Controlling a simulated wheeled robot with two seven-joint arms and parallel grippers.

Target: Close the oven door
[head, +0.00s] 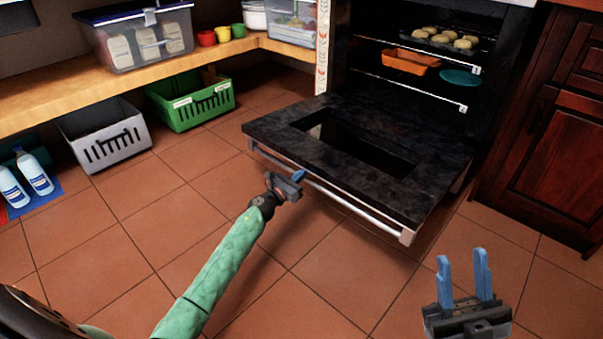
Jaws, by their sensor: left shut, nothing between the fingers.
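The oven (410,40) stands open at the upper middle of the head view. Its black door (290,132) is folded down, close to level, with a window in its middle. A metal handle bar (345,203) runs along the door's front edge. My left gripper (298,176) is shut and empty, close to the handle bar near its left part; I cannot tell whether it touches. My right gripper (464,268) is open and empty at the lower right, apart from the door, its two blue fingers pointing up the picture.
Inside the oven are a tray of buns (448,37), an orange dish (409,62) and a teal plate (460,77) on racks. A dark wood cabinet (555,130) stands right. Green (192,105) and grey (104,138) crates lie left under a wooden shelf (60,90). The tiled floor in front is clear.

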